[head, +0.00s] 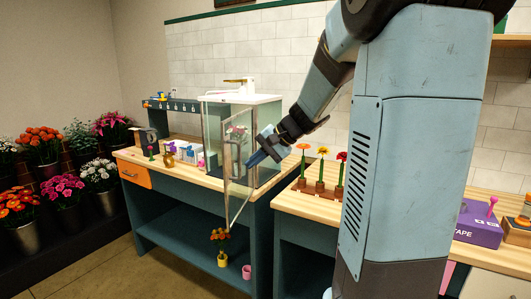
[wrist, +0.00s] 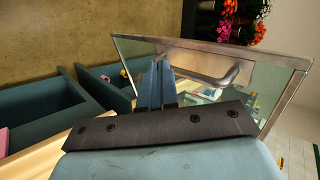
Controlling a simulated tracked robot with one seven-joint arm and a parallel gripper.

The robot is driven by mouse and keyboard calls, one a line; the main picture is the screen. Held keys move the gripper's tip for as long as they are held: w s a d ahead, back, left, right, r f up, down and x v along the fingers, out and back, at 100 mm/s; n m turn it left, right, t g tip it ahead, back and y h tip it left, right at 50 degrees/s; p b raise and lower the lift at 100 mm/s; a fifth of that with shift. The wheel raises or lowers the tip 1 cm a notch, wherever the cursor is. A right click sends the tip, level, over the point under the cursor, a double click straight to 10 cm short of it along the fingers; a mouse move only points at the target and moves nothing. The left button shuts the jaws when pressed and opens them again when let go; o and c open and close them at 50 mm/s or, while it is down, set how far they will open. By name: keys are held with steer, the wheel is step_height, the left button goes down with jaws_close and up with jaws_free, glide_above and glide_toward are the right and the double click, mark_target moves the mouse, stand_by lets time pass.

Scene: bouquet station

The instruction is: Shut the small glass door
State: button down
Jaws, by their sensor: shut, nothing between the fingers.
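The small glass door (head: 238,205) has a thin metal frame and stands open, swung out from the glass cabinet (head: 214,135) past the worktop's front edge. In the wrist view the door's frame (wrist: 290,88) fills the upper right, with a metal bar handle (wrist: 225,79) on its face. My gripper (head: 256,158) is shut and empty, at the right side of the door in the head view. In the wrist view its fingers (wrist: 158,66) point at the door and overlap the left part of the handle. I cannot tell whether they touch the door.
A wooden worktop (head: 180,174) with teal shelving carries the cabinet. Several small items stand to its left. A flower rack (head: 318,192) stands close on the right. A yellow vase (head: 221,258) and pink cup (head: 246,272) sit on the lower shelf. Floor in front is clear.

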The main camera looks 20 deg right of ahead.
mark_target(226, 171)
steer(key=w+a, duration=0.1)
steer(key=a+f, duration=0.1)
steer(key=w+a, duration=0.1)
steer(key=shift+w+a+f, duration=0.3)
steer(key=shift+w+f, duration=0.05)
steer(key=shift+f, duration=0.05)
steer(key=shift+w+a, duration=0.45)
steer(key=shift+a, duration=0.1)
